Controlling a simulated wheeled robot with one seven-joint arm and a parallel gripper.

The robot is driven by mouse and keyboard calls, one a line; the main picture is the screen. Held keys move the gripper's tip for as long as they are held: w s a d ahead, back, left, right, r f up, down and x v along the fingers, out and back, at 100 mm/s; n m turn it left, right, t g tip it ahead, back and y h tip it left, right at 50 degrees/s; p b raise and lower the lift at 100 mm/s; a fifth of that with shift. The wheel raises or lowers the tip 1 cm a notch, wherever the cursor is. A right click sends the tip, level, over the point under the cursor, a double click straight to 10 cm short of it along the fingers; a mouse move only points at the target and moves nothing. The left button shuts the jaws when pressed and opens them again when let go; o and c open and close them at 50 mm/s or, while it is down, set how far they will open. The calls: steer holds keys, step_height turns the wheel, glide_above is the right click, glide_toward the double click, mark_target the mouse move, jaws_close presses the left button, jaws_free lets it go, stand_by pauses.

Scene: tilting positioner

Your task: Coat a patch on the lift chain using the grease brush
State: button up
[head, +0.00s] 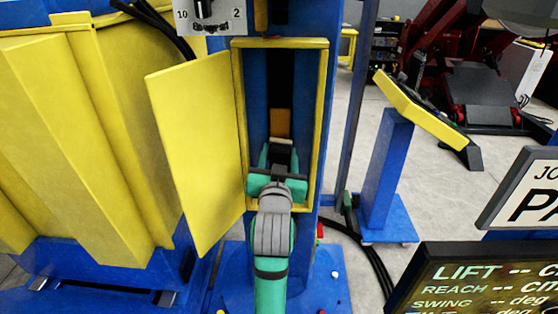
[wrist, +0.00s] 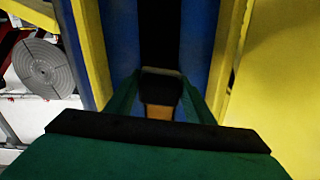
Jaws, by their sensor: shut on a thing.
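My gripper (head: 278,158) is at the lower part of an open yellow-framed hatch in the blue column. Its green fingers close on the grease brush (wrist: 160,90), seen in the wrist view as a dark block with a tan part below it. In the head view my gripper hides most of the brush. A tan-orange block (head: 281,122) shows just above the fingers; I cannot tell whether it is part of the brush. The lift chain (head: 281,85) seems to be the dark vertical strip inside the hatch; its links and any grease are too dark to make out. Contact is unclear.
The yellow hatch door (head: 197,150) stands open to the left in the head view. The yellow frame (head: 322,110) borders the opening closely. A blue pedestal with a yellow-edged panel (head: 415,108) stands right, and a lift readout screen (head: 490,285) is at lower right.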

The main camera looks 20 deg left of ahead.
mark_target(280, 134)
steer(key=shift+w+r, duration=0.15)
steer(key=shift+r, duration=1.8)
steer(key=shift+f, duration=0.1)
step_height(280, 134, down, 7)
steer(key=shift+s+f, duration=0.15)
steer(key=shift+s, duration=0.05)
steer(key=shift+v, duration=2.95)
